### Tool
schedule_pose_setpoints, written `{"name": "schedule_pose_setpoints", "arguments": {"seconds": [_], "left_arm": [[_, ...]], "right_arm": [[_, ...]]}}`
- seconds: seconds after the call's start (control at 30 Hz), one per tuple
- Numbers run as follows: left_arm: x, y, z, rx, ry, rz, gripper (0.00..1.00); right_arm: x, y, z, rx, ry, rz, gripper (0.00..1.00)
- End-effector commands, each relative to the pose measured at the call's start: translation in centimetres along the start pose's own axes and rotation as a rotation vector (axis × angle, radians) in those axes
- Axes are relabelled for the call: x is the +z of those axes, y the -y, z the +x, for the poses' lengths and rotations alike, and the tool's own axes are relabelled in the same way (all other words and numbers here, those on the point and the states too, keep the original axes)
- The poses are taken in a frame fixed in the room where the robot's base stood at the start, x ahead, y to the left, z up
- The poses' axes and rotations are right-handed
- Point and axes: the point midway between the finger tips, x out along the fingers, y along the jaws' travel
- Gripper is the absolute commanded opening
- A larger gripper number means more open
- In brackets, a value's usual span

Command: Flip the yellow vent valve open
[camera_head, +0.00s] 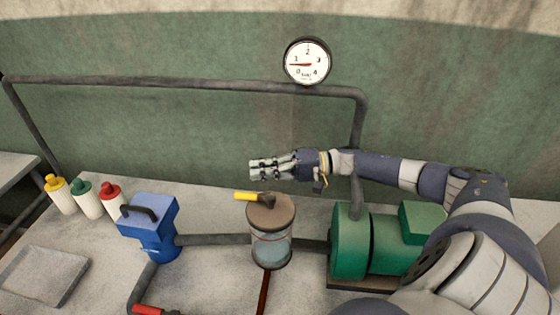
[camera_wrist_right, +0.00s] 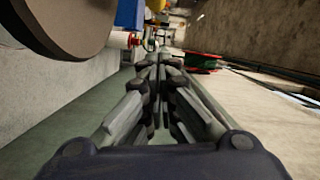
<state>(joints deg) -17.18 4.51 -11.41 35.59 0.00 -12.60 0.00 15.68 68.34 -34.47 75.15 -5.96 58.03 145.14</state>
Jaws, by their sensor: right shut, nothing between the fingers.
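The yellow vent valve handle (camera_head: 246,197) sits on the brown lid (camera_head: 270,211) of a glass chamber (camera_head: 272,249) in the head view. The handle lies roughly flat and points left. My right gripper (camera_head: 252,170) is shut and empty. It shows just above and behind the lid in the picture, with its fingers pointing left, apart from the handle. In the right wrist view my right gripper's fingers (camera_wrist_right: 160,65) are together, and the dark lid (camera_wrist_right: 70,25) is at the upper left. My left gripper is not in view.
A blue unit (camera_head: 150,225) with a dark handle stands left of the chamber, and a green pump (camera_head: 350,245) right of it. Yellow-, green- and red-capped bottles (camera_head: 88,200) and a grey tray (camera_head: 42,275) are at the left. A gauge (camera_head: 307,62) is on the wall pipe.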

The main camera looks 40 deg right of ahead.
Motion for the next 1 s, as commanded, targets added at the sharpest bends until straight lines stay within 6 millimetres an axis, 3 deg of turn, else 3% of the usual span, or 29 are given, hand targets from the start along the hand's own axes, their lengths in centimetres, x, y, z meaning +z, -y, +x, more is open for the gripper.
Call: {"name": "schedule_pose_setpoints", "arguments": {"seconds": [0.3,1.0], "left_arm": [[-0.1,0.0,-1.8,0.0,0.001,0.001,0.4],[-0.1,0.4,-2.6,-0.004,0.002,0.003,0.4]], "right_arm": [[3.3,0.0,0.5,0.004,0.003,0.004,0.0],[4.5,0.2,0.2,0.002,0.013,0.002,0.0]]}}
